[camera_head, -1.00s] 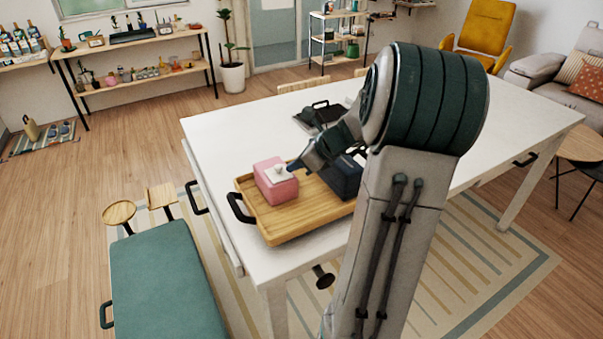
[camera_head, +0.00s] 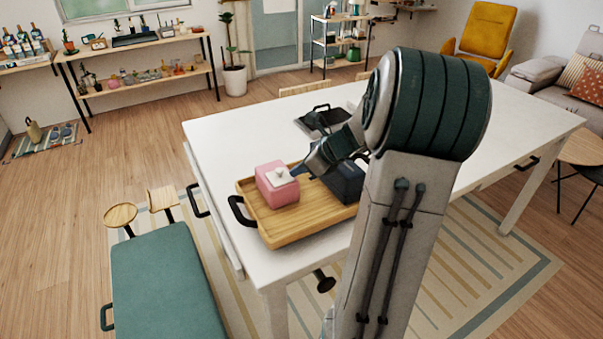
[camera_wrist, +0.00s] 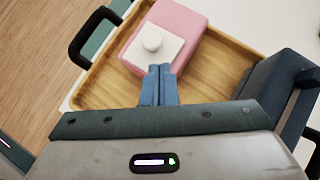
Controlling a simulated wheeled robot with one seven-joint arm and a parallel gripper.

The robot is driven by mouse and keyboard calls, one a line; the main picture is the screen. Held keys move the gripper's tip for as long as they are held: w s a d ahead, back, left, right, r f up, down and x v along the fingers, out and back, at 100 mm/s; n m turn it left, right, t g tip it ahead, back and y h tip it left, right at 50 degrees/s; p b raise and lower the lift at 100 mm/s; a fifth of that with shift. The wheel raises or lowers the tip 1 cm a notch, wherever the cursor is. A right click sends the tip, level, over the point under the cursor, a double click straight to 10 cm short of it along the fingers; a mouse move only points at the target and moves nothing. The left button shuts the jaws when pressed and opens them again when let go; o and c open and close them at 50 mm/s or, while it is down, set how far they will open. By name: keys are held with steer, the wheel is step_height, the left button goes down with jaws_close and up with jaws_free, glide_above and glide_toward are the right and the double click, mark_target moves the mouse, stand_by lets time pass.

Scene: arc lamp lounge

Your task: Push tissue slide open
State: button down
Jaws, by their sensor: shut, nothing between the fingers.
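A pink tissue box (camera_head: 277,188) stands on a wooden tray (camera_head: 270,232) with dark handles on the white table. A white slide with a round knob (camera_head: 281,175) lies on its top; in the wrist view the slide (camera_wrist: 160,56) is near the box's lower edge and the knob (camera_wrist: 152,41) stands up from it. My gripper (camera_wrist: 160,70) is shut and empty. Its blue fingertips are at the slide's near edge in the wrist view, seemingly touching it. In the head view my gripper (camera_head: 297,171) comes in from the right of the box.
A dark blue box (camera_head: 343,182) stands on the tray to the right of the pink box, partly behind my arm. A black tray-like item (camera_head: 322,119) lies farther back. The table (camera_head: 232,130) is clear on the left. A teal bench (camera_head: 170,270) stands at lower left.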

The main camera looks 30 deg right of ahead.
steer(key=s+f+v, duration=0.1)
steer(key=v, duration=1.1)
steer(key=shift+s+d+f+b, duration=0.2)
steer(key=shift+s+d+b, duration=0.1)
steer(key=shift+d, duration=0.15)
